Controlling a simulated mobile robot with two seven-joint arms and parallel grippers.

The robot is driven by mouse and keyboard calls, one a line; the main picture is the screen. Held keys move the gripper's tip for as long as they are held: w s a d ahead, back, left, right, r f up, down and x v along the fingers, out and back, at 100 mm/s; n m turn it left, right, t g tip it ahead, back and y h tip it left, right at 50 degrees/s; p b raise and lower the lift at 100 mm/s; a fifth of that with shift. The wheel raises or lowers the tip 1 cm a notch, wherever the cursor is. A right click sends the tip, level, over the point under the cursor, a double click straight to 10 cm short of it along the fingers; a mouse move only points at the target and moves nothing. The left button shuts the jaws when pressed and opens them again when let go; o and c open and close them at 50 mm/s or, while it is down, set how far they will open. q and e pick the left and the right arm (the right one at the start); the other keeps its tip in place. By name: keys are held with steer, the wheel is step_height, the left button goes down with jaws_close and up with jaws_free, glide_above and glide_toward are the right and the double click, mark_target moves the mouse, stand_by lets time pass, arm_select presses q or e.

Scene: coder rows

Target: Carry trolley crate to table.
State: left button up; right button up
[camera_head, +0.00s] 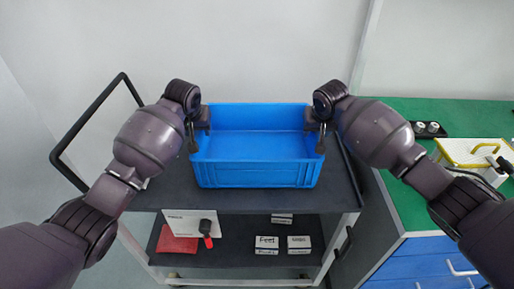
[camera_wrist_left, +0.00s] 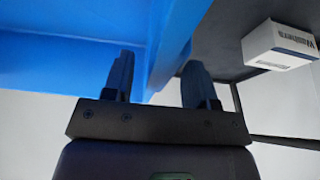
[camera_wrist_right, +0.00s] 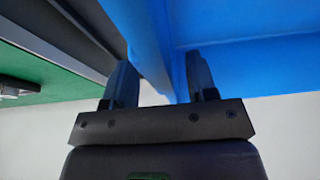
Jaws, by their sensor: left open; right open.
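The blue crate (camera_head: 255,175) is empty and sits upright on the dark top of the trolley (camera_head: 330,196). My left gripper (camera_head: 194,140) is at the crate's left wall, its fingers open on either side of the wall. The left wrist view shows the crate wall (camera_wrist_left: 165,45) between the fingertips. My right gripper (camera_head: 320,140) is at the right wall, also open, with the wall (camera_wrist_right: 150,45) between its fingers in the right wrist view. The table is the green-topped bench (camera_head: 398,203) on the right.
The bench holds a yellow-and-white box (camera_head: 468,153) and a dark tray with white round parts (camera_head: 428,129). The trolley's lower shelf (camera_head: 238,250) carries small white boxes, a red item and a card. A black handle (camera_head: 70,142) rises at the trolley's left. A white box (camera_wrist_left: 280,46) shows in the left wrist view.

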arm_select(q)
jaws_close()
arm_select(e)
jaws_close()
